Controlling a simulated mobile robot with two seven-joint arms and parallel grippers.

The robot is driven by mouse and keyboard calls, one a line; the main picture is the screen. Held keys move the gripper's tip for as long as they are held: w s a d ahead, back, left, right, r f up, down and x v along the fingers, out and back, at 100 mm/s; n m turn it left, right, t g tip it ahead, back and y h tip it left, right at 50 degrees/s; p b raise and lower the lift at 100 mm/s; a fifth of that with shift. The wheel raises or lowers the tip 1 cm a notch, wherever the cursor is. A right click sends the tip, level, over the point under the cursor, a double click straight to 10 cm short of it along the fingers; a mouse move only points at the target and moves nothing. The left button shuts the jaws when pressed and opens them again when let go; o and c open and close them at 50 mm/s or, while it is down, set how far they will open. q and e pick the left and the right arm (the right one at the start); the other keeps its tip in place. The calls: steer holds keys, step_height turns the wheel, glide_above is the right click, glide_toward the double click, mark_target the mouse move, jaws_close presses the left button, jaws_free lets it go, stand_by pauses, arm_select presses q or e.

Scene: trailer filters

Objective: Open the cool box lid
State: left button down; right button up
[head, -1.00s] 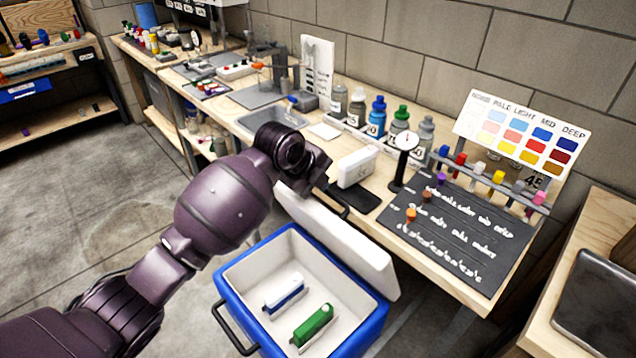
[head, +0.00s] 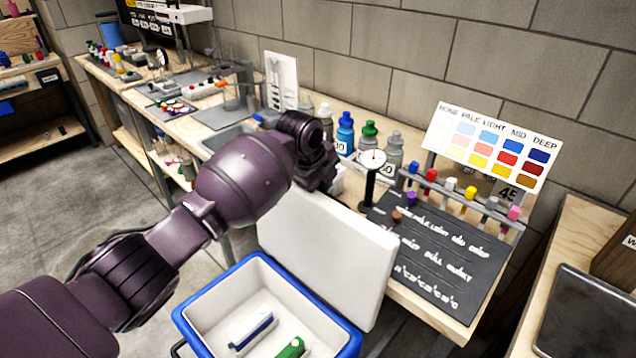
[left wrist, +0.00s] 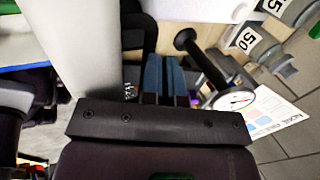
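The blue cool box (head: 342,347) stands on the floor in front of the bench, partly cut off by the bottom of the head view. Its white lid (head: 335,255) is raised and stands up at the box's far side, beside the bench, so the inside is exposed. My left gripper (left wrist: 166,80) is beside the lid, which shows as a pale slab (left wrist: 85,45) in the left wrist view. Its fingers look close together with nothing seen between them. In the head view my wrist hides them. I cannot tell whether they touch the lid. My right gripper is not in view.
Inside the box lie a blue-and-white item (head: 252,331) and a green item (head: 291,348). The bench behind holds a dial gauge (head: 372,160), several bottles, a dark board (head: 440,250) and a colour chart (head: 495,150). Another table (head: 575,250) stands at the right.

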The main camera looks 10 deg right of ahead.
arm_select(q)
steer(key=shift+w+d+f, duration=0.1)
steer(key=shift+d+f, duration=0.05)
steer(key=shift+d, duration=0.05)
steer(key=shift+w, duration=0.1)
